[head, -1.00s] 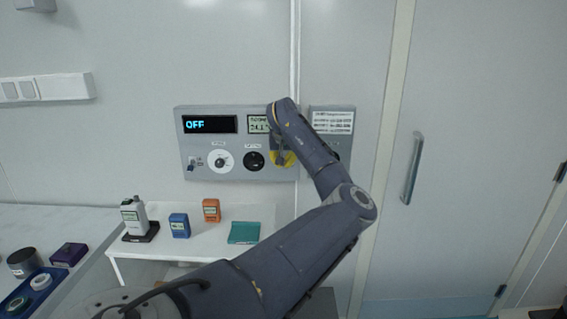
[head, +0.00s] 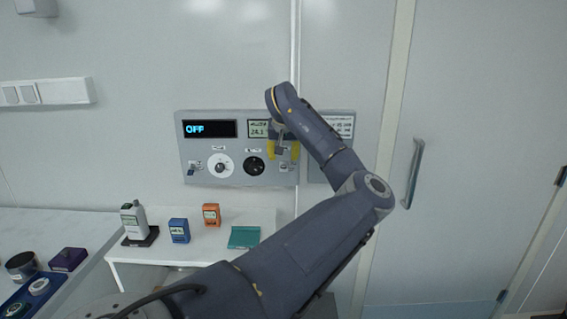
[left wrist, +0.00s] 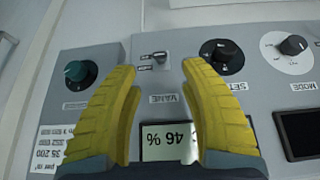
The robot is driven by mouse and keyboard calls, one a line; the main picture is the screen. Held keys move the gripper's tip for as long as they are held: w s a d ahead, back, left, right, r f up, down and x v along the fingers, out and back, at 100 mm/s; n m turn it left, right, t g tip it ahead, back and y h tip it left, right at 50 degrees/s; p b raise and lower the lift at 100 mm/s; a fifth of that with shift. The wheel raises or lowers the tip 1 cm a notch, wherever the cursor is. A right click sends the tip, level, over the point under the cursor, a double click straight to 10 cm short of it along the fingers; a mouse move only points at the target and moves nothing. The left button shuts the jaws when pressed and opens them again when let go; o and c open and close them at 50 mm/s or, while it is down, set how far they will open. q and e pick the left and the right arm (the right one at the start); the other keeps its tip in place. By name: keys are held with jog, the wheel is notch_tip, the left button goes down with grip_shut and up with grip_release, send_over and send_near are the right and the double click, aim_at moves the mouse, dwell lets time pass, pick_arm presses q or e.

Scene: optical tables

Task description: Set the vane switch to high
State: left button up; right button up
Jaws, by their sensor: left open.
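The vane switch (left wrist: 155,57) is a small lever on the grey wall panel (left wrist: 100,58), above the word VANE, which appears upside down in the left wrist view. Its exact setting is too small to tell. My left gripper (left wrist: 160,66) is open, its two yellow fingers apart with nothing between the tips; the switch appears just beyond and between them. In the head view my left gripper (head: 284,150) is in front of the right part of the panel, with the small switch (head: 287,168) showing just below the fingers. My right gripper is not in view.
Below stands a white table (head: 210,243) with small boxes. A door handle (head: 414,172) is to the right.

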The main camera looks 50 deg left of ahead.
pick_arm(q)
jog(key=shift+v, duration=2.55)
jog(key=shift+f, duration=0.1)
